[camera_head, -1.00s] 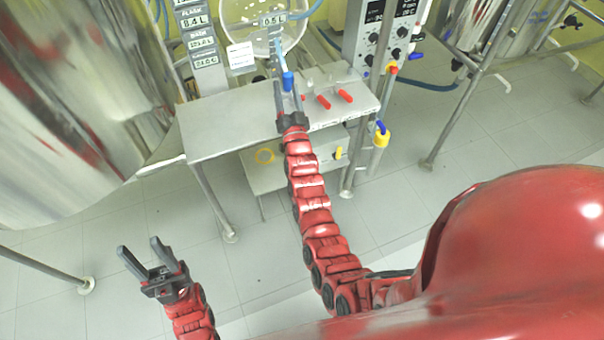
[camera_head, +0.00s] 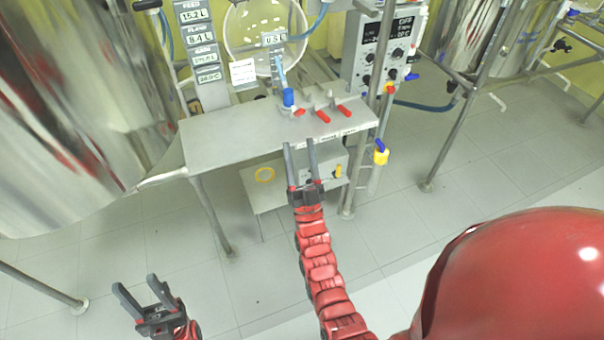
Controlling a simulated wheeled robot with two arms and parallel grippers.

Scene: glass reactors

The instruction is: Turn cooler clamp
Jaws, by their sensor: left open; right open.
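Several clamps or valves with coloured handles stand on the grey bench (camera_head: 215,140). A blue handle (camera_head: 288,97) is upright under the round glass vessel. Beside it are a short red handle (camera_head: 300,112), a middle red handle (camera_head: 322,116) and a right red handle (camera_head: 344,111). No label shows which one is the cooler clamp. My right gripper (camera_head: 300,146) is open and empty, its fingers pointing up the picture near the bench's front edge, apart from the handles. My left gripper (camera_head: 135,284) is open and empty at the lower left, over the floor.
A round glass vessel (camera_head: 262,45) stands behind the bench. Display panels (camera_head: 200,57) are left of it, and a control box (camera_head: 385,50) with knobs is right of it. A large shiny tank (camera_head: 75,110) fills the left. A lower shelf (camera_head: 262,190) is under the bench.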

